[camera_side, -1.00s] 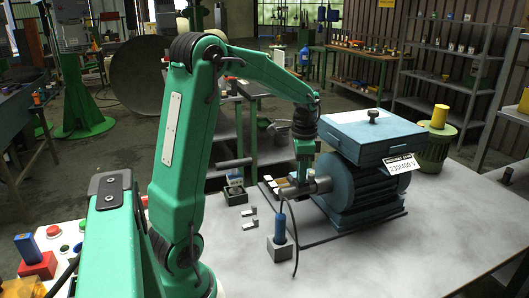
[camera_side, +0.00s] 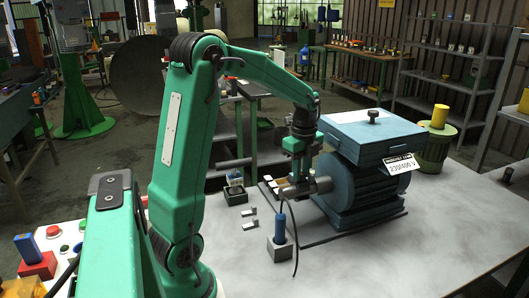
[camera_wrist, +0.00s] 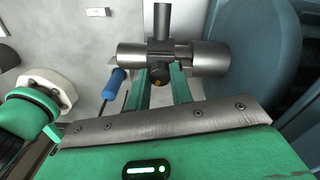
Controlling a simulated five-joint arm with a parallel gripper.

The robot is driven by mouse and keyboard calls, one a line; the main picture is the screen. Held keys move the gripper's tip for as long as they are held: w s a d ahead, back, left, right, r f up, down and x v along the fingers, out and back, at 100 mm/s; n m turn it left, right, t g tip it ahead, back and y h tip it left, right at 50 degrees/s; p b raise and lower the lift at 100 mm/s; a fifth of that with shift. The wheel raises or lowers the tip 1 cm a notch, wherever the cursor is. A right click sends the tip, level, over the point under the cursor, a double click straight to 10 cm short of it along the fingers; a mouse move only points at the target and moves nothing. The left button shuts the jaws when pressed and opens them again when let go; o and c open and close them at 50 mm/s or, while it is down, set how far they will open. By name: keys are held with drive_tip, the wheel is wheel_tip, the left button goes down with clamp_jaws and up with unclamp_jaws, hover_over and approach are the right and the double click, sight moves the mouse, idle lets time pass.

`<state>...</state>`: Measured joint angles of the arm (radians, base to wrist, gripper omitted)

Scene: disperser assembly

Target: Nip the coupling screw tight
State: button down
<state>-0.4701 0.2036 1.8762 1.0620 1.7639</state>
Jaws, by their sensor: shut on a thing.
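The grey metal coupling (camera_side: 319,185) sits on the shaft at the left end of the blue motor (camera_side: 358,185). In the wrist view the coupling (camera_wrist: 207,57) lies level across the top, with a darker collar at its middle. In the side view my gripper (camera_side: 295,170) stands above the coupling and hides the screw.
A blue-handled tool (camera_side: 281,225) stands upright in a grey block just in front of the coupling, with a dark cable beside it. Small metal pieces (camera_side: 250,218) and a dark tray (camera_side: 236,195) lie to the left. The bench front right is clear.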

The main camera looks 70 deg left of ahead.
drive_tip(key=shift+r+m, duration=0.1)
drive_tip(key=shift+m, duration=1)
drive_tip(key=c, duration=1.2)
unclamp_jaws()
drive_tip(key=shift+c, duration=0.2)
drive_tip(key=shift+w+n, duration=0.1)
drive_tip(key=shift+n, duration=0.4)
